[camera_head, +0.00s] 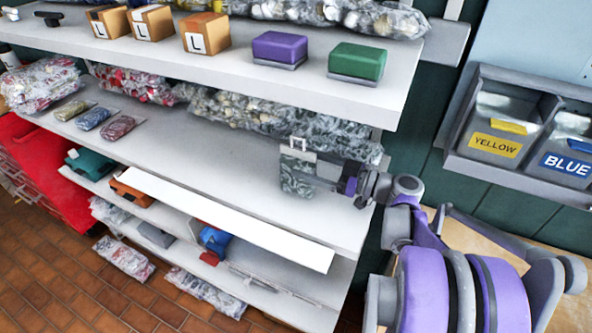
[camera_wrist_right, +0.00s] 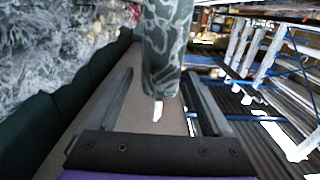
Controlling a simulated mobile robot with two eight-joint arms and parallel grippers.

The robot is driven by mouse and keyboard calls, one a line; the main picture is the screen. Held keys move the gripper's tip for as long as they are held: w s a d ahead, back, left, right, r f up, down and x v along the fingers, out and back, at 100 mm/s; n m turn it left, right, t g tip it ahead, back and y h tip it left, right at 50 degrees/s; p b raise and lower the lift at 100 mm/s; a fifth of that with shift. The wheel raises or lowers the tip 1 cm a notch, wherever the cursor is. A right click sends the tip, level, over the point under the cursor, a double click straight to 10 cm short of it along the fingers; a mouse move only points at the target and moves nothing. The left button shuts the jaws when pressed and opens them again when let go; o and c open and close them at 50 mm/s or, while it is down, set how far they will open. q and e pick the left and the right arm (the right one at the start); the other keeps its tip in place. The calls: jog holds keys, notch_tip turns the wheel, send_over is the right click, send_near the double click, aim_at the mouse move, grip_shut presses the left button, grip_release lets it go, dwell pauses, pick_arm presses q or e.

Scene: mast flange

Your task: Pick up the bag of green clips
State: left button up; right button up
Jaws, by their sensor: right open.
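A bag with a mottled dark green and grey pattern (camera_head: 297,184), which looks like the bag of green clips, stands upright near the right end of the middle shelf (camera_head: 225,160). My right gripper (camera_head: 317,172) reaches in from the right at this bag. In the right wrist view the bag (camera_wrist_right: 166,45) hangs into the gap between the two open fingers (camera_wrist_right: 158,82), nearer the right finger. I cannot tell whether a finger touches it. My left gripper is not in view.
Three small flat bags (camera_head: 94,119) lie on the shelf's left part. Clear bags (camera_head: 240,108) line its back. The upper shelf (camera_head: 300,85) with boxes overhangs it. Bins labelled YELLOW (camera_head: 495,145) and BLUE (camera_head: 566,163) hang at right. The shelf's middle is bare.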

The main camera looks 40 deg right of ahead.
aim_at(286, 157)
jog(key=p+x, duration=0.1)
jog(key=x, duration=0.5)
jog(key=shift+w+a, duration=0.1)
jog(key=shift+w, duration=0.15)
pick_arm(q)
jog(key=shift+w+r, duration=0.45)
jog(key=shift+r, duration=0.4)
pick_arm(e)
jog(key=shift+s, duration=0.1)
jog(key=shift+c, duration=0.7)
grip_shut()
